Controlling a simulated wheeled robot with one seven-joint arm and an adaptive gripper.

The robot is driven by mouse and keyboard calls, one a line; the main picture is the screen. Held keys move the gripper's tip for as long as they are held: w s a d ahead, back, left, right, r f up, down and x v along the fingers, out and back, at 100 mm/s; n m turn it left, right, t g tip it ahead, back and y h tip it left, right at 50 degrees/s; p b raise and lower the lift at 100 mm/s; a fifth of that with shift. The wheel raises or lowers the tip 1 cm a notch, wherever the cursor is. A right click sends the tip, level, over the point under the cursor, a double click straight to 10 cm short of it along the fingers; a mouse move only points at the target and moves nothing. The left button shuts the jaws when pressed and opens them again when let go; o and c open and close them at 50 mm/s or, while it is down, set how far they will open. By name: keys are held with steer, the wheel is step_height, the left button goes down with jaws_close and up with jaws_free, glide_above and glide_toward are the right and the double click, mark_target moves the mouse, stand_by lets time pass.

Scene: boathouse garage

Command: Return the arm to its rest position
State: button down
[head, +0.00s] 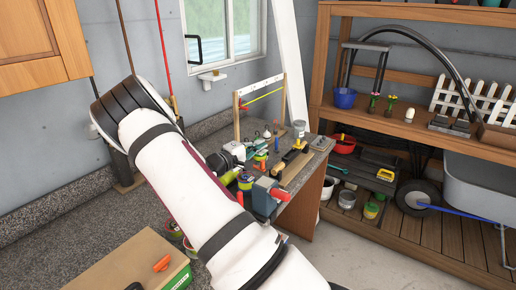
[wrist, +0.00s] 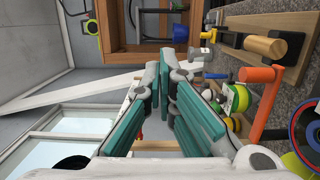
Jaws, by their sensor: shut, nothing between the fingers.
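My white arm (head: 185,185) reaches from the bottom edge up to the left in the head view, with a black-banded joint (head: 132,105) at its upper end. I cannot make out my gripper in that view. In the wrist view, my gripper (wrist: 172,66) has teal finger pads and dark links. Its fingers come together at the tips, with nothing held between them. The workbench and its tools lie to the right of the fingers in the wrist view.
A workbench (head: 313,166) crowded with tools stands behind my arm. A hammer (wrist: 262,92) and tape roll (wrist: 237,97) show close by in the wrist view. Wooden shelving (head: 420,73) stands at right, with a grey tub (head: 480,187). A window (head: 222,30) is behind. Some concrete floor is clear.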

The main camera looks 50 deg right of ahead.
stand_by(0.4)
steer(key=s+a+r+t+y, duration=0.2)
steer(key=s+a+r+y, duration=0.3)
steer(key=a, duration=0.8)
steer(key=s+a+r+t+y, duration=0.2)
steer(key=s+a+r+y, duration=0.4)
steer(key=s+a, duration=0.6)
steer(key=s+a+r+t+y, duration=0.2)
steer(key=s+a+r+y, duration=0.3)
steer(key=a, duration=1)
steer(key=s+y, duration=0.2)
steer(key=s, duration=0.1)
steer(key=shift+s+a+r, duration=0.2)
steer(key=shift+a+r, duration=0.1)
